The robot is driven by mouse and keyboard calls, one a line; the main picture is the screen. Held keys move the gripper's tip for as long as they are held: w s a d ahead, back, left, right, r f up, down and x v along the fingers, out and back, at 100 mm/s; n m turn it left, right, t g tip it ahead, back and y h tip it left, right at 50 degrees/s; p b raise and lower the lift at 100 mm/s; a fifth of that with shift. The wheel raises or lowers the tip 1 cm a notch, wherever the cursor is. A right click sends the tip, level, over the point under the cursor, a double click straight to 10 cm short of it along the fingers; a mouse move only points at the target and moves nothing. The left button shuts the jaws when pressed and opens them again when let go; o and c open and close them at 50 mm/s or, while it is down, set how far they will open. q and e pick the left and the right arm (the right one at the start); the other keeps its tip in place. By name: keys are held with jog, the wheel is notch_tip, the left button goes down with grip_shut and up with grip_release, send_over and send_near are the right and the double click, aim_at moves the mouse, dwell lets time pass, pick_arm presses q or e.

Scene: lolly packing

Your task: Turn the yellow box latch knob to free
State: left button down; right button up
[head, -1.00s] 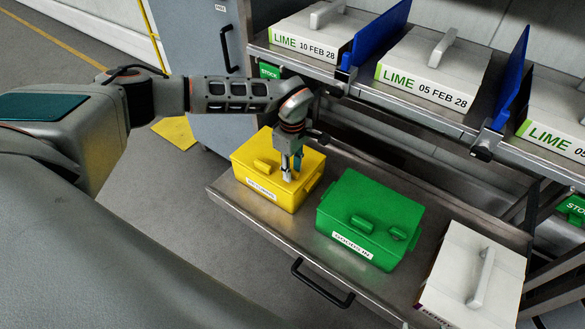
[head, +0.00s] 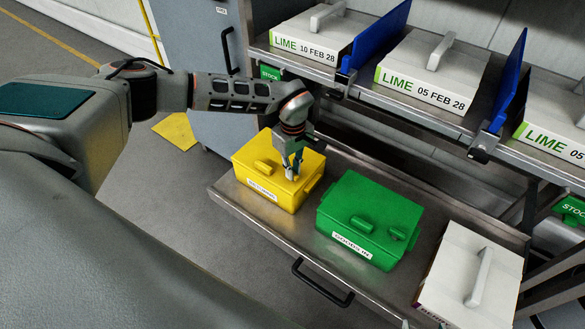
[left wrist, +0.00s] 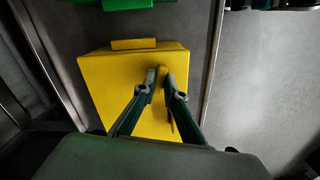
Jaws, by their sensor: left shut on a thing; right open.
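The yellow box (head: 250,184) stands closed on the steel shelf, with a white label on its front. A raised yellow handle (head: 264,167) sits on its lid. My left gripper (head: 289,174) points down at the right part of the lid. In the left wrist view, its two fingertips (left wrist: 161,82) are closed around the small yellow latch knob (left wrist: 162,71). The fingers hide most of the knob, so its exact angle is hard to tell. My right gripper is in neither view.
A green box (head: 345,215) stands close to the right of the yellow box. A white carton (head: 455,265) is further right on the same steel shelf (head: 240,203). Lime cartons (head: 425,85) and blue dividers fill the upper shelf (head: 400,108), whose edge is near my left wrist.

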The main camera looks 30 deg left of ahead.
pick_arm(q)
jog(key=m+p, duration=0.1)
jog(key=m, duration=0.2)
jog(key=shift+r+m, duration=0.1)
jog(key=shift+m, duration=0.3)
jog(key=m+p, duration=0.1)
jog(key=m, duration=0.3)
jog(key=shift+w+m, duration=0.1)
jog(key=shift+m, duration=0.2)
jog(key=m, duration=0.2)
jog(key=shift+m, duration=2.2)
pick_arm(e)
jog(key=shift+w+r, duration=0.15)
jog(key=shift+r, duration=0.65)
jog(key=shift+w+r, duration=0.1)
jog(key=shift+r, duration=0.85)
pick_arm(q)
jog(key=c, duration=2.1)
grip_release()
